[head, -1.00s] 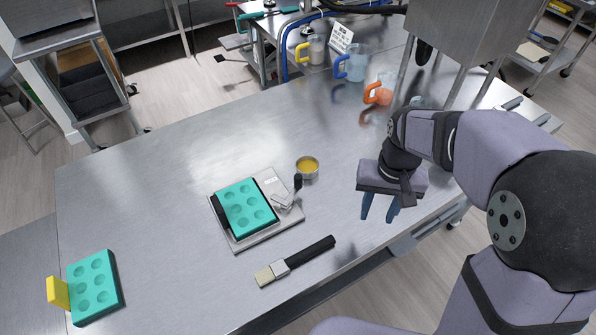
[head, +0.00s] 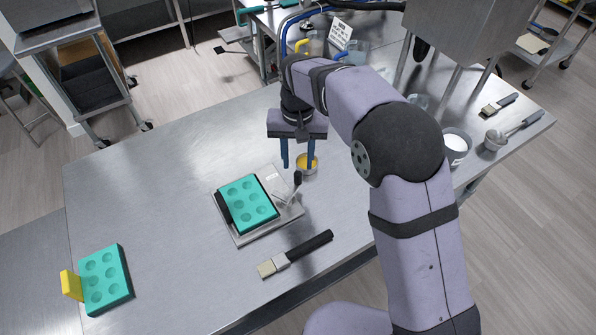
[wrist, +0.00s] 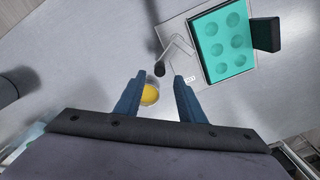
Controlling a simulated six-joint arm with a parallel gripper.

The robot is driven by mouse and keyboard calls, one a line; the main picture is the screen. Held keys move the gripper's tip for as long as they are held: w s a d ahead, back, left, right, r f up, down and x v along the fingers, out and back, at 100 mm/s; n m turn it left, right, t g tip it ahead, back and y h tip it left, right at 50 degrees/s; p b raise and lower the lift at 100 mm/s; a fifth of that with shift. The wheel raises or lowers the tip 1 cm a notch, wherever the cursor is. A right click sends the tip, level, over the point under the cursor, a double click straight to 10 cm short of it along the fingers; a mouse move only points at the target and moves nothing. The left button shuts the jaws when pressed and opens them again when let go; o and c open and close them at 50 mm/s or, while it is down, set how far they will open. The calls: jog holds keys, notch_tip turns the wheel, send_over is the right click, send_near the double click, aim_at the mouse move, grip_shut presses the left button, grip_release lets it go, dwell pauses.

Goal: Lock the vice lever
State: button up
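The vice is a flat metal plate (head: 240,236) on the table, with a teal mold (head: 248,203) on it and a black jaw along the mold's left side. The vice lever (head: 296,182) is at the plate's right side, a metal linkage with a black knob that stands up. In the wrist view the lever's knob (wrist: 159,69) lies just beyond my fingertips, and the mold (wrist: 226,42) is at the upper right. My gripper (head: 299,166) is open and empty, above and behind the lever. Its blue fingers (wrist: 158,80) are apart and do not appear to touch the lever.
A brush (head: 296,254) lies in front of the vice. A second teal mold (head: 104,280) with a yellow piece (head: 70,284) is at the front left.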

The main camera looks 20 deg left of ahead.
aim_at(298, 173)
jog(key=shift+f+p, duration=1)
jog(key=shift+f, duration=2.2)
grip_shut()
